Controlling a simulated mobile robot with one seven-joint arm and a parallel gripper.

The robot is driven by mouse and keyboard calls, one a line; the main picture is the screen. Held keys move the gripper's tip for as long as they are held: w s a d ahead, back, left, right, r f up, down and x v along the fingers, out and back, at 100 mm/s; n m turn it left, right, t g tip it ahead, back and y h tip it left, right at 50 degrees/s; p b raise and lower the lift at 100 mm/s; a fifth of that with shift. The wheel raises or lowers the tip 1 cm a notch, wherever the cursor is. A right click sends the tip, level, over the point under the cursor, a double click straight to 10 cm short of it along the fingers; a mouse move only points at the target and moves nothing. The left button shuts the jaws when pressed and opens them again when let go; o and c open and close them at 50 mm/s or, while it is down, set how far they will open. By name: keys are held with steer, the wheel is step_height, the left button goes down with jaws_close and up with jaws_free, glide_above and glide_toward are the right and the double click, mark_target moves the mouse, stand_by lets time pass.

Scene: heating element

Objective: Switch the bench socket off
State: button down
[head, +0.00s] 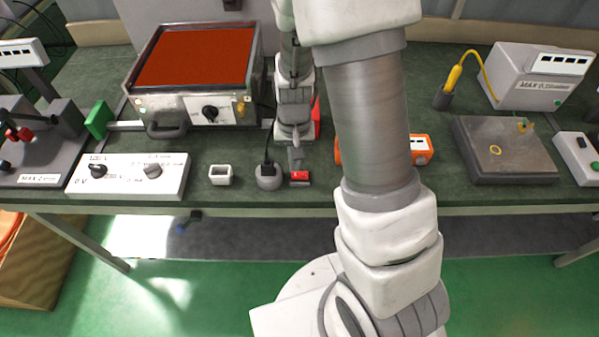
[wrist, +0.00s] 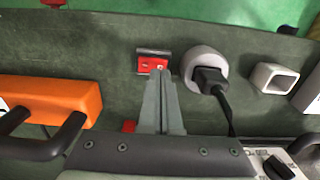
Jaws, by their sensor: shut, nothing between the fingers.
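The bench socket (head: 268,180) is a round grey unit on the green bench near its front edge, with a black plug (head: 268,168) in it. It also shows in the wrist view (wrist: 205,58), with the plug (wrist: 210,78). Beside it is a small red switch (head: 300,175) on a dark base; it shows in the wrist view too (wrist: 151,64). My gripper (head: 297,160) is shut and empty. In the wrist view its fingertips (wrist: 161,76) overlap the switch's near edge; I cannot tell whether they touch. The switch's on or off position is not readable.
A small white hollow block (head: 220,175) stands left of the socket, then a white control box (head: 128,176) with knobs. A red-topped heater (head: 195,58) is behind. An orange object (head: 420,150) lies to the right, partly behind my arm. A black cord runs from the plug.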

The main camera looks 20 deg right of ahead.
steer(key=shift+f+b, duration=1)
steer(key=shift+f, duration=0.15)
stand_by(0.5)
steer(key=shift+r+p, duration=2.95)
steer(key=shift+r, duration=0.6)
steer(key=s+r+n+t, duration=0.2)
steer(key=s+r+t, duration=0.15)
steer(key=r, duration=1.25)
steer(key=s+r+n+t, duration=0.1)
steer(key=s+r+t, duration=0.1)
steer(key=s+r, duration=0.7)
steer(key=shift+s+r+n, duration=0.3)
steer(key=shift+s+r, duration=0.1)
steer(key=shift+s, duration=0.3)
